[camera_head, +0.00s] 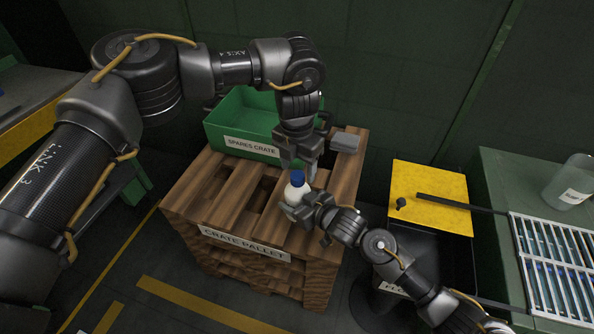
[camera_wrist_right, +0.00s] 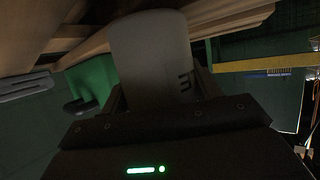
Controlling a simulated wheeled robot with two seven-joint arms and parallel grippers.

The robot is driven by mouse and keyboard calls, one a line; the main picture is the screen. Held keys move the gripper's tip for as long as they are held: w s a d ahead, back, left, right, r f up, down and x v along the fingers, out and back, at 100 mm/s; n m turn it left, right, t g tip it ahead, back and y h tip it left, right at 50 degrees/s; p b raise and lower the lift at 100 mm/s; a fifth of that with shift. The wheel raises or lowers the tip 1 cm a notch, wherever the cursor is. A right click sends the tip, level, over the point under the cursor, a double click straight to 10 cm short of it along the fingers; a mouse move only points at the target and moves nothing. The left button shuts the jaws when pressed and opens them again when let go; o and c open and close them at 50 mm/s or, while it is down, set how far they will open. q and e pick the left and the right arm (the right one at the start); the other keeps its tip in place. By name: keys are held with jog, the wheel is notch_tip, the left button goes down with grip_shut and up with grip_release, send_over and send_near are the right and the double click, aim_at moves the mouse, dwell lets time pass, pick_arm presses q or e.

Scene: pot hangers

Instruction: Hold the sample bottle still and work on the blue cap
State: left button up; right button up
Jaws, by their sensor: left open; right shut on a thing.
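The sample bottle (camera_head: 294,192) is white and stands upright on the crate pallet's slatted top. Its blue cap (camera_head: 297,177) is on its top. My right gripper (camera_head: 306,206) is shut on the bottle's body from the lower right. In the right wrist view the pale bottle (camera_wrist_right: 150,50), with dark lettering at its right side, stands between the fingers. My left gripper (camera_head: 299,164) is open, pointing down right above the blue cap. I cannot tell whether its fingers touch the cap. The cap does not show in the right wrist view.
The wooden crate pallet (camera_head: 186,196) carries a green spares crate (camera_head: 226,133) at its back and a small grey block (camera_head: 345,142) at the back right. A yellow-topped stand (camera_head: 415,181) is to the right. A green bench with a rack (camera_head: 555,265) and a clear jar (camera_head: 570,180) stands far right.

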pick_arm(q)
jog(key=shift+r, duration=1.3)
notch_tip(320, 180, up, 12)
jog(key=shift+a, duration=0.1)
pick_arm(e)
jog(key=o, duration=1.5)
jog(key=shift+c, duration=0.2)
